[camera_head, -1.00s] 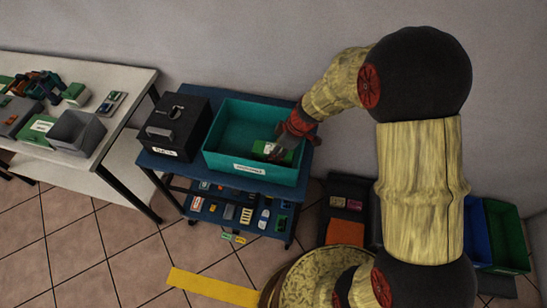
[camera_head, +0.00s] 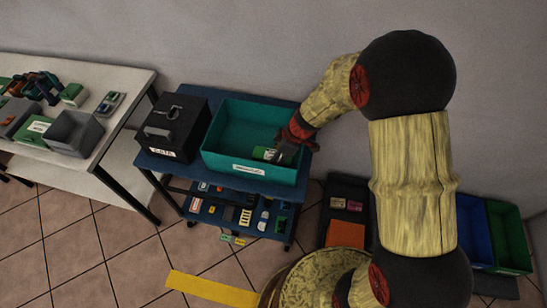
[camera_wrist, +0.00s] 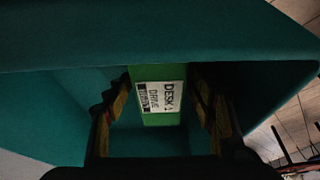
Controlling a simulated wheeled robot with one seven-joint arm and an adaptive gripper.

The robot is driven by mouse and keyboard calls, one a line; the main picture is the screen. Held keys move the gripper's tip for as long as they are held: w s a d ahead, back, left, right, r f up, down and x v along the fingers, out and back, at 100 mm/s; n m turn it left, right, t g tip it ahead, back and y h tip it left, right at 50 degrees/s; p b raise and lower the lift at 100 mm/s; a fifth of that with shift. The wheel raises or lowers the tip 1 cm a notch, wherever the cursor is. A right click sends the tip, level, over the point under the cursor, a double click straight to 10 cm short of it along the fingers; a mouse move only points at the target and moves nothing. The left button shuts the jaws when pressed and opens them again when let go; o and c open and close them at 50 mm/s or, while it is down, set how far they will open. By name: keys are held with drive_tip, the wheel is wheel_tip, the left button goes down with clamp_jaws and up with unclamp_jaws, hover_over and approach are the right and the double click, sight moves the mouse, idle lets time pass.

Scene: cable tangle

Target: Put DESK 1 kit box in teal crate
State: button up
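The green DESK 1 kit box (camera_head: 262,154), with a white label, is inside the teal crate (camera_head: 220,158), near its right front. In the wrist view the box (camera_wrist: 160,75) lies between my two fingertips, with its DESK 1 label facing the camera. My gripper (camera_head: 280,152) reaches down into the crate from the right and appears shut on the box (camera_wrist: 140,118). The teal crate wall (camera_wrist: 60,95) surrounds the box in the wrist view. I cannot tell whether the box touches the crate floor.
A black lidded box (camera_head: 172,125) stands left of the crate on the blue cart (camera_head: 230,181). Small items lie on the cart's lower shelf. A white table (camera_head: 115,100) with grey and green bins is at the left. Blue and green bins (camera_head: 508,230) stand at the right.

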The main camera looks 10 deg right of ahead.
drive_tip(key=shift+r, duration=0.15)
drive_tip(key=p+v, duration=0.3)
drive_tip(key=v, duration=0.9)
drive_tip(key=shift+s+d+r, duration=0.1)
drive_tip(key=s+d+r+m+t+h, duration=0.2)
drive_tip(key=s+r+m, duration=0.4)
drive_tip(key=s+r, duration=0.4)
drive_tip(key=s+d+r+m+t+h, duration=0.2)
drive_tip(key=s+d+r+m, duration=0.2)
drive_tip(key=s+r+m, duration=0.3)
drive_tip(key=s+r, duration=0.3)
drive_tip(key=r, duration=0.2)
drive_tip(key=shift+r+m, duration=0.3)
drive_tip(key=shift+r, duration=0.1)
drive_tip(key=shift+s, duration=0.1)
drive_tip(key=shift+c, duration=0.9)
